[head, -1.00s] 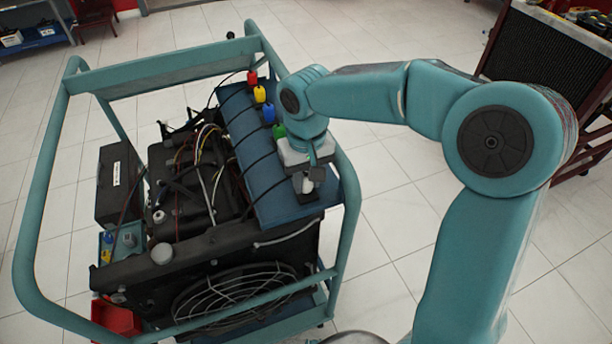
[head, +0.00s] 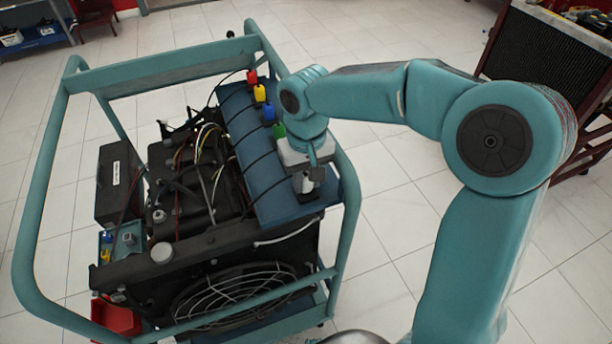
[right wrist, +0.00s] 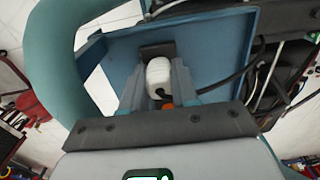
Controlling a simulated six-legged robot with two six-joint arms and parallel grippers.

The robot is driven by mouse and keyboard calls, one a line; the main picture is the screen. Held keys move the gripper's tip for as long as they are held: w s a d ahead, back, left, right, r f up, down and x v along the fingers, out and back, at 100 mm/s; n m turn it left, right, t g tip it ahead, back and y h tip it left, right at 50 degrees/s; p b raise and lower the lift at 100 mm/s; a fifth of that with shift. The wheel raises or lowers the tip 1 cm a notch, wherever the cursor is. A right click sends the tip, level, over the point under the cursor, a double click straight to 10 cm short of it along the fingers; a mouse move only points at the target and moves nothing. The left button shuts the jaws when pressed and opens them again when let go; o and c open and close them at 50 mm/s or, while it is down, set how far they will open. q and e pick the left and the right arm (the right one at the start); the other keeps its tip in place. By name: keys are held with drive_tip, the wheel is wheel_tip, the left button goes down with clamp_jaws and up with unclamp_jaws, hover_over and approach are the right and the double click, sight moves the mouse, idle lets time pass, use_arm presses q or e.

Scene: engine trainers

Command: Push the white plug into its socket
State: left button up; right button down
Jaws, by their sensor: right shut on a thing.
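The white plug (right wrist: 159,73) is between the fingers of my right gripper (right wrist: 160,82), which is shut on it. A black cable runs off to the right of it in the right wrist view. In the head view my right gripper (head: 307,186) is at the near end of the blue panel (head: 284,196), just past the green plug, and hides most of the white plug. A dark block, perhaps the socket (right wrist: 157,48), shows right beyond the plug. I cannot tell how deep the plug sits in it. My left gripper is not in view.
Red (head: 252,76), yellow (head: 260,93), blue (head: 268,113) and green (head: 279,130) plugs stand in a row along the panel, with black cables across it. The teal tube frame (head: 350,205) of the trainer runs close to the right of my gripper.

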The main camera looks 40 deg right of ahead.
drive_tip(key=shift+f+b, duration=0.35)
drive_tip(key=shift+f, duration=0.1)
drive_tip(key=c, duration=0.8)
unclamp_jaws()
wheel_tip(320, 180, up, 16)
drive_tip(key=shift+r+p, duration=0.2)
drive_tip(key=shift+p, duration=0.95)
